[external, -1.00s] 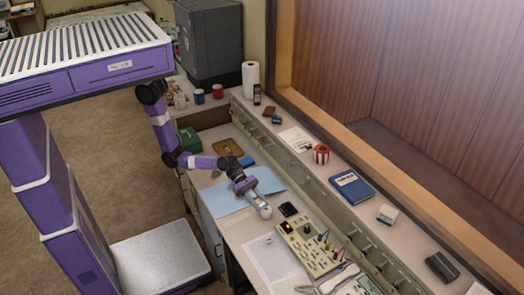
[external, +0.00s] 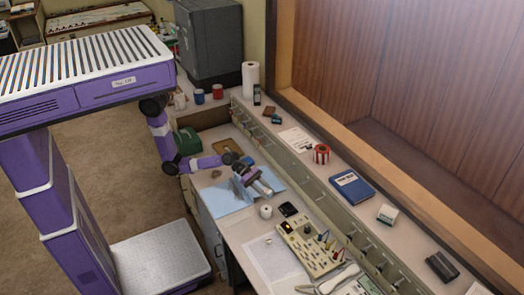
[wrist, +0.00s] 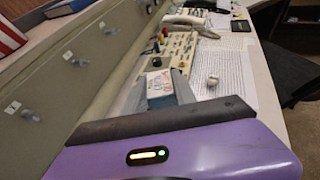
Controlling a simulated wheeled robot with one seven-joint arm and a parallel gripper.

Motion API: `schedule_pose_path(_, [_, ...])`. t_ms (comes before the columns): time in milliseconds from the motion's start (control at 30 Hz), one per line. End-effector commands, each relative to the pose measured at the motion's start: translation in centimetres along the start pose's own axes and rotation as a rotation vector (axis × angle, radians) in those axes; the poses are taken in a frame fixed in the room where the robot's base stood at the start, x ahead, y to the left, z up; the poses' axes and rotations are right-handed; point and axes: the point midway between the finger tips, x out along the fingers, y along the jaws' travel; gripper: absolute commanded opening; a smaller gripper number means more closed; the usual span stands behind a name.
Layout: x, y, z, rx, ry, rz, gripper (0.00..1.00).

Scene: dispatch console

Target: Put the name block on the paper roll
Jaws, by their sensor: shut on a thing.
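My gripper (wrist: 165,92) is shut on the name block (wrist: 158,80), a small block with a pale, marked face that shows between the fingers in the wrist view. In the external view my gripper (external: 263,188) is over the light blue sheet, and the block is too small there to make out clearly. The block is apart from the roll.
The switch console (external: 305,246) lies beyond the roll, with a dark small item (external: 288,209) beside it. A printed sheet (external: 271,258) lies on the desk.

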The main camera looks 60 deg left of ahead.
Motion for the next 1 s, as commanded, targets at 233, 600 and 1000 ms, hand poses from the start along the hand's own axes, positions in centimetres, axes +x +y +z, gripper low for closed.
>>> schedule_pose_path(233, [1.9,0.0,-4.5,-0.001,0.001,0.0,0.0])
schedule_pose_path(600, [3.1,-0.1,-7.5,0.0,0.001,-0.001,0.0])
schedule_pose_path(1000, [3.8,0.0,-9.1,0.001,-0.001,0.001,0.0])
